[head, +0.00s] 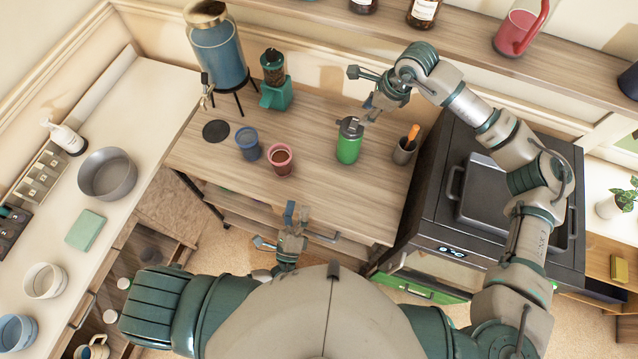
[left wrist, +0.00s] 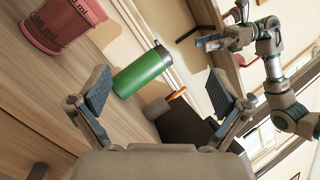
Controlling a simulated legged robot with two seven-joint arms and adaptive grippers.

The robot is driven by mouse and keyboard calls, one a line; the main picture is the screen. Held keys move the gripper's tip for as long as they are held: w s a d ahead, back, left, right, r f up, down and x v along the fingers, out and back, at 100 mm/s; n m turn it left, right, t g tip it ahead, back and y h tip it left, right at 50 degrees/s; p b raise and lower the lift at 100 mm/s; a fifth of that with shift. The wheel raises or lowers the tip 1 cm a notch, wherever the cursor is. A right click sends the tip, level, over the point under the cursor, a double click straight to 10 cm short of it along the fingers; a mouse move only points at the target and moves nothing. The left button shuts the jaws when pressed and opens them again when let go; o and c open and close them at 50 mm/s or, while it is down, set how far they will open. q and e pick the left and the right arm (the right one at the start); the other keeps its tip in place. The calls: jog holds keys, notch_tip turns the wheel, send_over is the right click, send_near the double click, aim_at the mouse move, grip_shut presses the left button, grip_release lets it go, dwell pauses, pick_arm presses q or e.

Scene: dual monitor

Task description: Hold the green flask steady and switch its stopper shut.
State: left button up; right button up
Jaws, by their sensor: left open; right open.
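The green flask (head: 348,148) stands upright near the right part of the wooden desk (head: 330,200). Its dark grey stopper (head: 350,126) is on top; whether it is open or shut I cannot tell. In the left wrist view the flask (left wrist: 142,74) shows between my open fingers but farther off, not touched. My left gripper (head: 277,226) is open and empty at the desk's front edge, toward me and left of the flask. My right gripper (head: 360,93) is open and empty, just behind and above the stopper; contact with it is unclear.
A pink pot (head: 280,160) and a blue cup (head: 248,145) stand left of the flask. A grey cup with an orange-handled tool (head: 405,150) stands close to its right. A green grinder (head: 275,92) and a blue dispenser (head: 218,55) are behind. The desk's front is clear.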

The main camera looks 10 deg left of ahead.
pick_arm(q)
notch_tip(320, 180, up, 13)
jog(key=w+d+n+t+y, duration=0.1)
jog(key=w+n+t+y, duration=0.1)
jog(key=n+t, duration=0.2)
jog(key=m+g+h, duration=0.7)
jog(key=m+g, duration=0.2)
jog(key=m, duration=0.9)
send_near(344, 151)
jog(key=s+a, duration=0.1)
jog(key=s+a+r, duration=0.1)
jog(key=s, duration=0.1)
jog(key=shift+r, duration=0.15)
jog(key=shift+d+f+m+g, duration=0.15)
jog(key=shift+f+m+g, duration=0.35)
jog(key=shift+m, duration=0.2)
jog(key=x, duration=1.5)
jog(key=shift+w+d+r, duration=0.2)
jog(key=shift+w+d, duration=0.05)
jog(key=shift+x, duration=0.8)
pick_arm(e)
jog(key=shift+d, duration=0.35)
pick_arm(q)
jog(key=shift+f, duration=0.1)
